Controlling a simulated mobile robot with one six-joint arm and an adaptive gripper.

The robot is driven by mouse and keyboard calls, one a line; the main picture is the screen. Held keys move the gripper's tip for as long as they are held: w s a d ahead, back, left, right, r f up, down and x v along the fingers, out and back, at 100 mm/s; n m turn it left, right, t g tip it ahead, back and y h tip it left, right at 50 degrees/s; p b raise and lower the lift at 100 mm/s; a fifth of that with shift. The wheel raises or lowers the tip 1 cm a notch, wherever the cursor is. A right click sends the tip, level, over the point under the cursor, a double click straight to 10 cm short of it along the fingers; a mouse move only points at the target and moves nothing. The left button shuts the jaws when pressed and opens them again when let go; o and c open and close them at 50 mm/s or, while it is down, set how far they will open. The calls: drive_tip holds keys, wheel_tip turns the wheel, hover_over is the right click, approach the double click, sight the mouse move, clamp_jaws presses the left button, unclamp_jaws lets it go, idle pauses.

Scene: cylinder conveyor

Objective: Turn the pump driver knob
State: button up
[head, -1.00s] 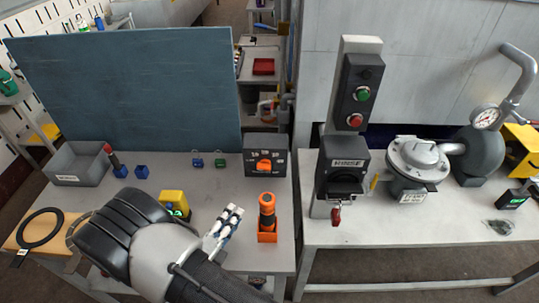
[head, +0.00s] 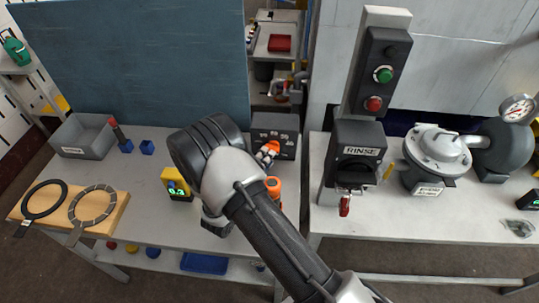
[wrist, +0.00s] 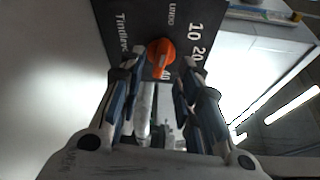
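The pump driver is a dark box (head: 287,130) with white dial markings and an orange knob (head: 273,146), at the back right of the left table. In the wrist view the orange knob (wrist: 161,52) sits on the dark, numbered panel (wrist: 135,22), just beyond the fingertips. My gripper (wrist: 160,72) is open, with one finger on each side of the knob's line. In the head view my gripper (head: 266,153) reaches the front of the box, and my arm hides part of the table. Whether the fingers touch the knob, I cannot tell.
An orange tool (head: 273,184) stands close in front of the box, partly behind my arm. A yellow meter (head: 176,184) and a grey bin (head: 83,137) stand to the left. The black RINSE switch (head: 356,153) is on the right table, across a gap.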

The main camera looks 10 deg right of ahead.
sight(272, 148)
drive_tip(key=shift+x, duration=1.9)
drive_tip(key=shift+c, duration=0.4)
clamp_jaws()
